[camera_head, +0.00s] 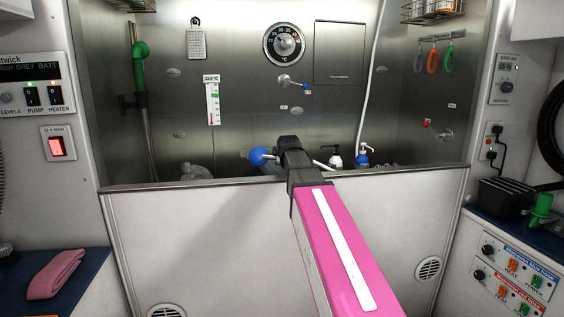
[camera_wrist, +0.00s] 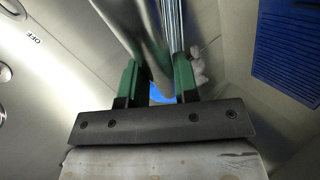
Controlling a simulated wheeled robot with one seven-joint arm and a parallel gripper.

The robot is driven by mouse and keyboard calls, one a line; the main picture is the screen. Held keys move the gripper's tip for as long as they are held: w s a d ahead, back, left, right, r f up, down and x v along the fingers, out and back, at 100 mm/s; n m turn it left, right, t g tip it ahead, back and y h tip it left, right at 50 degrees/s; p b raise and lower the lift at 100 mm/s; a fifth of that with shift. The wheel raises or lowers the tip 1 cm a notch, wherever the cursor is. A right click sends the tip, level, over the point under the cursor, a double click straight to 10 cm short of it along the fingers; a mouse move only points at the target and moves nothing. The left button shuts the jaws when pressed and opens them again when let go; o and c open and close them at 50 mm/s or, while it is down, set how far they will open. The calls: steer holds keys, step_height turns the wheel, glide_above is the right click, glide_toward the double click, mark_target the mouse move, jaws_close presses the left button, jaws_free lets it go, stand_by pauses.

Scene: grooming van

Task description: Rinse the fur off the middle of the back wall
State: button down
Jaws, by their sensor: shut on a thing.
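The steel back wall (camera_head: 240,120) of the tub faces me. Small pale oval patches show on it, one near the middle (camera_head: 297,110), others at left (camera_head: 174,72) and right (camera_head: 380,68); I cannot tell for sure which are fur. My gripper (camera_wrist: 160,82) is shut on a metallic sprayer handle (camera_wrist: 150,35), with blue showing between its green fingers. In the head view, the blue sprayer head (camera_head: 262,156) sticks out left of my dark wrist, above the tub's front edge. The fingers are hidden there. No water is visible.
A white hose (camera_head: 368,80) hangs down the right of the back wall. A dial (camera_head: 284,44) and a tap (camera_head: 290,82) sit at its middle. Bottles (camera_head: 363,155) and a pale clump (camera_head: 195,171) are low inside the tub. The white front panel (camera_head: 210,240) stands before me.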

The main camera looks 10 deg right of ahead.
steer(key=shift+r, duration=2.8)
